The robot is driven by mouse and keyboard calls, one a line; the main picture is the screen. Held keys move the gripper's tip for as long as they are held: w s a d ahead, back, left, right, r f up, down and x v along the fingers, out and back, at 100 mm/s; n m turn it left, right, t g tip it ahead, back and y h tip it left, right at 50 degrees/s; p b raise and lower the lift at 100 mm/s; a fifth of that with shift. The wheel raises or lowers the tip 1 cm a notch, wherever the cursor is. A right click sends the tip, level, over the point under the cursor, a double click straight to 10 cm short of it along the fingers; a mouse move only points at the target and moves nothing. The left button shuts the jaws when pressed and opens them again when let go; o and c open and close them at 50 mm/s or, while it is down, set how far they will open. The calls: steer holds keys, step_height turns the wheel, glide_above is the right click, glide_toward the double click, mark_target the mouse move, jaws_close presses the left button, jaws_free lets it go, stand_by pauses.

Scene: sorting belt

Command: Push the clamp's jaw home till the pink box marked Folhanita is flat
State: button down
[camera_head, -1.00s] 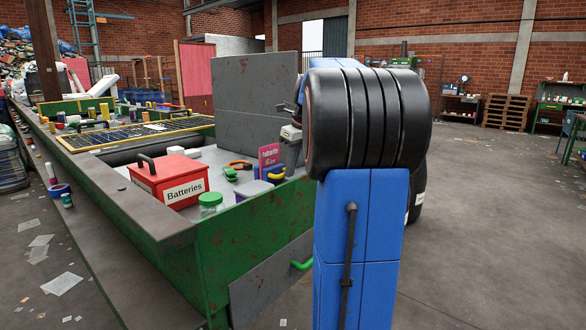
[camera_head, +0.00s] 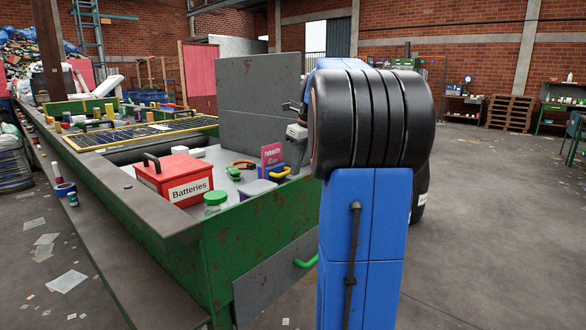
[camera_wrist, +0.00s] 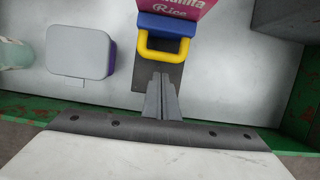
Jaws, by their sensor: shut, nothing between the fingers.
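The pink box (camera_head: 271,155) marked Folhanita stands upright on the belt in the head view; its lower end, with "Rice" on it, shows at the top of the wrist view (camera_wrist: 178,7). The clamp lies in front of it: a blue block (camera_wrist: 165,25) and a yellow U-shaped jaw (camera_wrist: 164,50) over a dark grey plate (camera_wrist: 143,78). The yellow jaw also shows in the head view (camera_head: 279,174). My gripper (camera_wrist: 162,78) is shut and empty, its tips just short of the yellow jaw; I cannot tell if they touch. The box's upper part is outside the wrist view.
A grey-lidded purple tub (camera_wrist: 80,50) is left of my gripper. The red Batteries box (camera_head: 173,179) and a green-lidded jar (camera_head: 215,202) stand further left. The belt's green side wall (camera_head: 245,240) is close in front. A grey block (camera_wrist: 285,20) is at right.

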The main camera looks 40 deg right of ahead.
steer(key=shift+s+d+r, duration=0.1)
steer(key=shift+s+r, duration=0.1)
steer(key=shift+s, duration=0.3)
steer(key=shift+s+d+r, duration=0.1)
steer(key=shift+s+r, duration=0.05)
steer(key=shift+s, duration=0.3)
steer(key=v, duration=0.9)
steer(key=shift+r, duration=0.3)
steer(key=shift+s, duration=0.2)
